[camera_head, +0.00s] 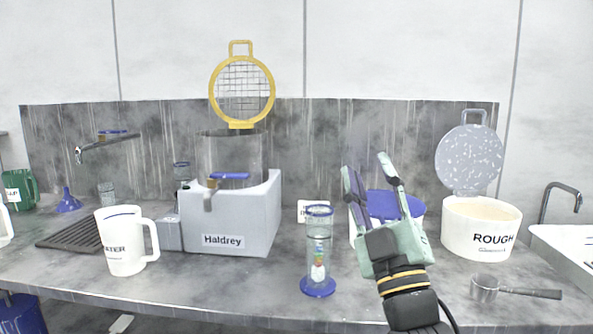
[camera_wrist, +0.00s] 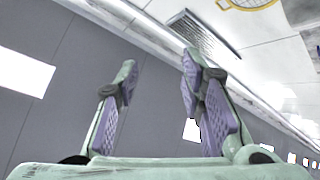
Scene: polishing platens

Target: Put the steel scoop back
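The steel scoop (camera_head: 486,288) lies on the counter at the front right in the head view. Its bowl is to the left and its dark handle (camera_head: 530,293) points right. My gripper (camera_head: 368,164) is raised above the counter, left of the scoop, fingers pointing up. The fingers are spread and nothing is between them. In the wrist view my gripper (camera_wrist: 158,80) also shows open and empty, facing the wall and ceiling.
A glass cylinder with a blue base (camera_head: 318,285) stands left of my gripper. A blue-topped container (camera_head: 380,205) is partly hidden behind it. A grey Haldrey machine (camera_head: 262,215), a white jug (camera_head: 122,262) and a drain grate (camera_head: 72,233) are left. A sink (camera_head: 570,250) is right.

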